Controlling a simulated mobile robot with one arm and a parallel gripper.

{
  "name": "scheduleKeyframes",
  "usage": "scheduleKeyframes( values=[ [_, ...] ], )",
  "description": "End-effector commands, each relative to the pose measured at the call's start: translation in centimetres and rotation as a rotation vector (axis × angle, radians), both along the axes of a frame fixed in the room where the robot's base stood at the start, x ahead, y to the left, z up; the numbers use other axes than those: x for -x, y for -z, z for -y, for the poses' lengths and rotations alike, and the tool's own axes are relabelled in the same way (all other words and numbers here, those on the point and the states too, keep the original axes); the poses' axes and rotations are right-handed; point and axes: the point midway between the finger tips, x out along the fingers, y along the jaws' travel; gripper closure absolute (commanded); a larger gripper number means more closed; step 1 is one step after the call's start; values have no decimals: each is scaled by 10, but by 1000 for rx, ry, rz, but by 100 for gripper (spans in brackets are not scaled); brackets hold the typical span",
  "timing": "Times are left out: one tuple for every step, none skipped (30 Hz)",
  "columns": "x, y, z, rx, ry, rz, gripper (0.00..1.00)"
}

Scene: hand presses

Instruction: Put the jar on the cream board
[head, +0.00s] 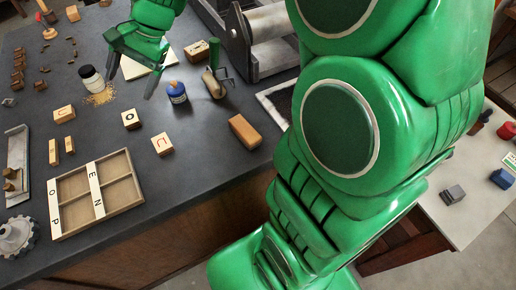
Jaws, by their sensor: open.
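A blue jar (177,93) with a pale label and a brown top stands upright on the dark bench. A second jar (91,79), whitish with a dark lid, stands to its left beside scattered yellow grains. The cream board (161,59) lies flat behind the blue jar, partly hidden by my gripper. My gripper (130,86) is open and empty, its fingers pointing down between the two jars in the picture. Its height above the bench is hard to tell. No jar is visible on the shown part of the board.
A divided wooden tray (130,205) is at front left. A hand tool (214,83) stands right of the blue jar, and a press with a roller (266,24) is behind it.

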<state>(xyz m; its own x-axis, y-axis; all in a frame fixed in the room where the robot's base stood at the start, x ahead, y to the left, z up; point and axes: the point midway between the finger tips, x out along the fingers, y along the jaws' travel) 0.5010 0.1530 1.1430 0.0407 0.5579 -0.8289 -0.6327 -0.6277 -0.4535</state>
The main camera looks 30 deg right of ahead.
Motion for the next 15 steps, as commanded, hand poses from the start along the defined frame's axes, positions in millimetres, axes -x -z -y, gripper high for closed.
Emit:
scheduleKeyframes(
  values=[
    [18, 0, 5, 30, -40, 12, 16],
    [28, 2, 8, 48, -65, 16, 16],
    [41, 4, 13, 75, -100, 24, 16],
    [50, 5, 17, 93, -126, 30, 16],
    [59, 6, 21, 114, -150, 37, 16],
    [72, 8, 27, 139, -183, 42, 16],
    [82, 10, 31, 157, -209, 44, 16],
    [91, 12, 36, 176, -233, 47, 16],
    [104, 14, 42, 200, -265, 54, 16],
    [113, 15, 47, 219, -289, 58, 16],
    [121, 16, 52, 236, -313, 61, 16],
    [134, 19, 59, 261, -346, 62, 16],
    [143, 21, 64, 279, -368, 61, 16],
    [153, 23, 69, 298, -393, 62, 16],
    [165, 25, 76, 321, -424, 64, 16]
  ],
)
